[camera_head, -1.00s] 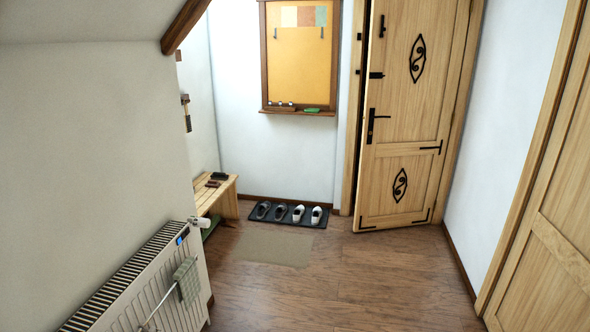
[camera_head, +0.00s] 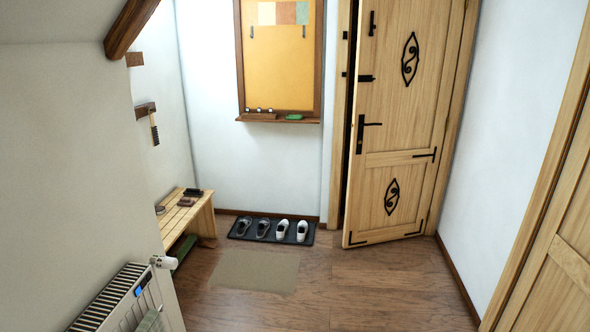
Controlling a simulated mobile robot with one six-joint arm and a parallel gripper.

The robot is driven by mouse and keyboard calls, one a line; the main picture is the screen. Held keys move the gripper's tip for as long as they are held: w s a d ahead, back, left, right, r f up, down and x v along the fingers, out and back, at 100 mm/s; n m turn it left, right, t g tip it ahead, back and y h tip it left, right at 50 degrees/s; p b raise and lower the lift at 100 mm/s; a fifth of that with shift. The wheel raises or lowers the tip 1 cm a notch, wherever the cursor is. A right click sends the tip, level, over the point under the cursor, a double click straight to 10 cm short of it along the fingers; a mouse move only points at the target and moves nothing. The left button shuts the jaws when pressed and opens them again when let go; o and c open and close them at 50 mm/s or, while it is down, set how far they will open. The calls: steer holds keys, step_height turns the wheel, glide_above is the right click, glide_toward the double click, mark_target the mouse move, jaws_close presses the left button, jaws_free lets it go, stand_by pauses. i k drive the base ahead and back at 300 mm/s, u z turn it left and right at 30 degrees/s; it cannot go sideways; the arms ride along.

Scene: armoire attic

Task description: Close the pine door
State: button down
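The pine door (camera_head: 400,130) stands ajar at the back right, its left edge swung out toward me. A dark gap shows between that edge and the frame on the left. It has a black lever handle (camera_head: 366,130) near its left edge, black scroll ornaments and black corner irons. My gripper is not in view.
A shoe mat (camera_head: 238,233) with several shoes lies left of the door. A wooden bench (camera_head: 200,214) stands by the left wall, and a radiator (camera_head: 128,298) is nearer. Another wooden door (camera_head: 555,240) is at the right. The brown floor (camera_head: 385,285) before the pine door is clear.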

mark_target(412, 53)
steer(key=i, duration=2.3)
steer(key=u, duration=0.2)
steer(key=i, duration=1.3)
steer(key=u, duration=0.15)
